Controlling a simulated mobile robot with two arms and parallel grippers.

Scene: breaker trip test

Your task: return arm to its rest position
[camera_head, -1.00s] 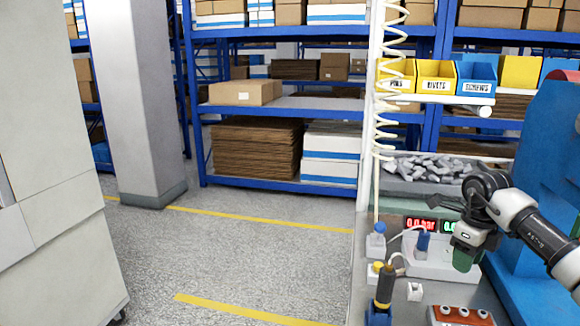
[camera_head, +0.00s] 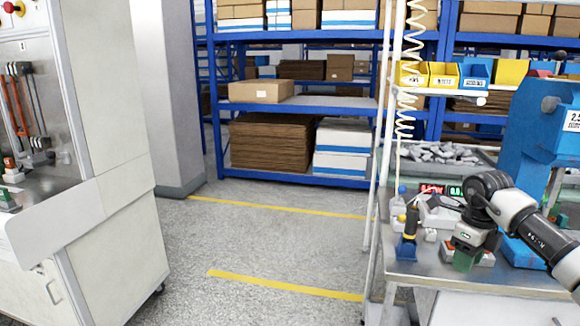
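My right arm comes in from the right edge. Its gripper (camera_head: 468,257) points down above the front of the metal workbench (camera_head: 500,276) on the right. A green piece shows at the gripper's tip; I cannot tell whether it is a fingertip or something held, nor whether the fingers are open or shut. My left arm and gripper are not in view.
A blue holder with a black and yellow tool (camera_head: 409,233) stands beside the gripper. A blue press (camera_head: 540,125) stands behind the arm. A grey cabinet with breakers (camera_head: 100,130) stands at left. The floor between (camera_head: 262,238) is clear. Blue shelving (camera_head: 300,180) stands behind.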

